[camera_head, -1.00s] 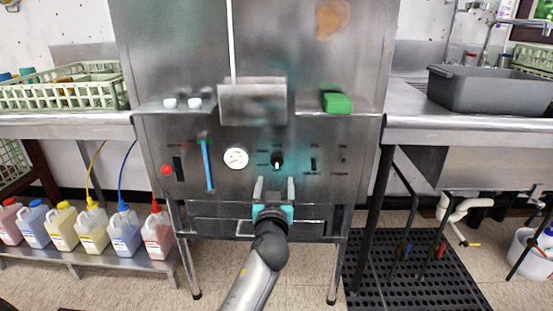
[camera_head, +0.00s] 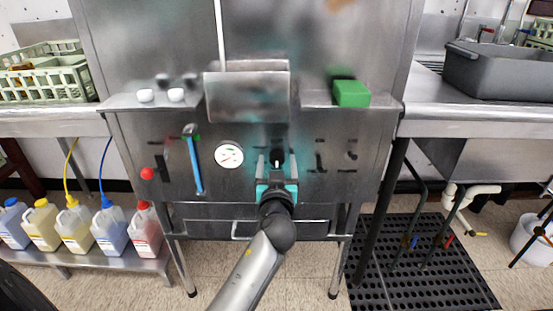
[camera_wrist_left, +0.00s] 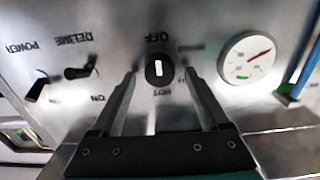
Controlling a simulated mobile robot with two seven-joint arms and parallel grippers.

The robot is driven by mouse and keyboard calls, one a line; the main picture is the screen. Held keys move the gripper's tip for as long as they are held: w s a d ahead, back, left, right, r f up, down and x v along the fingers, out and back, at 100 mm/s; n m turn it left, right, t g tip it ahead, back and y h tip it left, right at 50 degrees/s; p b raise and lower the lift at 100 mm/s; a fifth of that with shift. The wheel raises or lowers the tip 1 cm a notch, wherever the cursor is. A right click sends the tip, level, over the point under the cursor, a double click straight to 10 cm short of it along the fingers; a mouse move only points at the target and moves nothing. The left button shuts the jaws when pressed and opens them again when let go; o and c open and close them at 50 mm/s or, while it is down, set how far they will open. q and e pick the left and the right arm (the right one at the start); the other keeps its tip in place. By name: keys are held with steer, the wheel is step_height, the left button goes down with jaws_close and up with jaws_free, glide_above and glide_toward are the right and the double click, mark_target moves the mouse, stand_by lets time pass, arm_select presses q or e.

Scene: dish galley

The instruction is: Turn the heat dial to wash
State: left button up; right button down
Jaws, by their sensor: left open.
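The heat dial (camera_wrist_left: 159,69) is a round black knob with a white pointer bar on the steel panel. In the left wrist view its bar stands upright in the picture, between the words OFF and HOT. The dial (camera_head: 277,157) also shows small in the head view, partly behind my gripper. My left gripper (camera_head: 276,165) is open, its two fingers pointing at the panel. In the left wrist view the fingers (camera_wrist_left: 160,84) stand on either side of the dial, with gaps between them and it. My right gripper is not in view.
A white gauge (camera_head: 229,154) and a blue-handled lever (camera_head: 195,165) sit left of the dial. A red button (camera_head: 147,174) is farther left. A green block (camera_head: 351,93) lies on the ledge above. The DELIME switch (camera_wrist_left: 82,70) and POWER switch (camera_wrist_left: 37,89) are nearby.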

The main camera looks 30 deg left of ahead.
arm_select(q)
steer(key=shift+c, duration=0.3)
jaws_close()
stand_by(0.4)
